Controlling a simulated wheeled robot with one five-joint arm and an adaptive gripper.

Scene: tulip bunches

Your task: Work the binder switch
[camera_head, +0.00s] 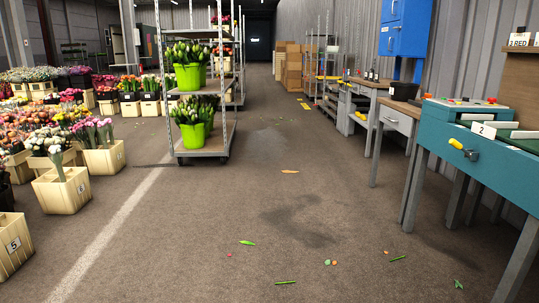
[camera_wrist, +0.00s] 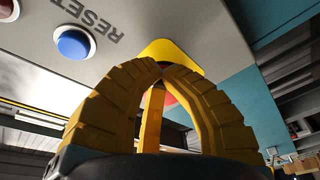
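In the wrist view, the grey panel (camera_wrist: 215,30) bears a blue button (camera_wrist: 75,43) beside upside-down RESET lettering. A yellow plate (camera_wrist: 172,52) lies behind my gripper (camera_wrist: 162,69), with a partly hidden red part (camera_wrist: 170,99) on it. My gripper's yellow fingers arch together and their tips meet. Contact with the red part cannot be told.
A white card reading 2 (camera_head: 483,130) stands on the bench. A grey side table (camera_head: 398,118) is behind it. A trolley with green tulip buckets (camera_head: 203,152) and flower crates (camera_head: 62,190) are at left. The floor between is clear apart from leaves.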

